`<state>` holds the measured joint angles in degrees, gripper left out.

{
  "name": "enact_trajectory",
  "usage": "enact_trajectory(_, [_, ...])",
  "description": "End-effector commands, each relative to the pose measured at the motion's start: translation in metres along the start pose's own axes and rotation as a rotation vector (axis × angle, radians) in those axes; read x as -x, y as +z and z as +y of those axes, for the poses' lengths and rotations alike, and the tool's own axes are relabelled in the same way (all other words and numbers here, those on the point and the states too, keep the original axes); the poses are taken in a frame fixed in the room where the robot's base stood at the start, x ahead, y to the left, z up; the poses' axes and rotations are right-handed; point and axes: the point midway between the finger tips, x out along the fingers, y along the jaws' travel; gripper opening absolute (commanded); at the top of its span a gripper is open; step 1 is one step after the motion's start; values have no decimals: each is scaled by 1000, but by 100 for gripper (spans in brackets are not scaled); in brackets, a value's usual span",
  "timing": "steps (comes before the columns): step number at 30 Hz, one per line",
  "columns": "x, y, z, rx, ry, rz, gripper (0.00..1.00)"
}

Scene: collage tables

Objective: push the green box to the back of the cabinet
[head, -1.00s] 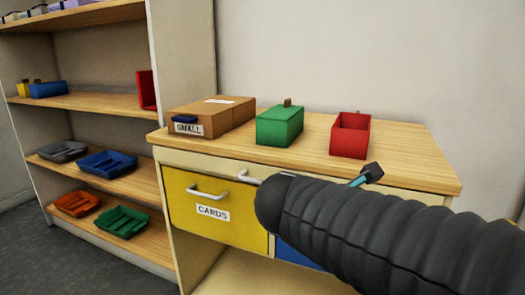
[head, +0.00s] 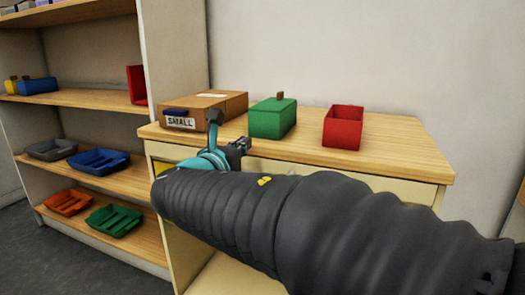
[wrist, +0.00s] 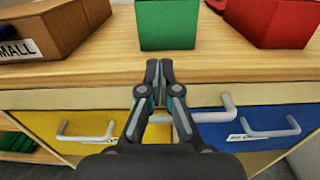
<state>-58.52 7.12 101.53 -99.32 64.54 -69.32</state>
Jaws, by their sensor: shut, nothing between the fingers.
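The green box (head: 272,118), with a small brown knob on its lid, stands upright on the wooden top of the cabinet (head: 395,150), between a cardboard box and a red box. In the wrist view the green box (wrist: 167,24) is straight ahead, beyond the top's front edge. My gripper (head: 243,143) is at the front edge of the cabinet top, in front of the green box and apart from it. In the wrist view my gripper (wrist: 159,68) has its fingertips together with nothing between them.
A cardboard box (head: 205,110) labelled SMALL is left of the green box, and an open red box (head: 343,127) is right of it. Bare wood lies behind the green box up to the wall. A shelf unit (head: 95,111) with trays stands at the left.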

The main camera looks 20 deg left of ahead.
Motion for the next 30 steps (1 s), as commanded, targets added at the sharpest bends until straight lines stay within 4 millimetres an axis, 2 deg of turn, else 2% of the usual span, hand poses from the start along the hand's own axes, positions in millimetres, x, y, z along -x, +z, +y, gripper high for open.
enact_trajectory(1, [-11,0,-1,0,-4,1,0])
enact_trajectory(6, [-40,0,-1,0,-2,1,0])
enact_trajectory(12, [-63,0,-1,-1,-1,2,0])
enact_trajectory(17, [-70,0,0,-2,1,2,0])
enact_trajectory(27, [-71,0,0,-2,1,2,0])
enact_trajectory(30, [-78,0,0,-1,0,2,0])
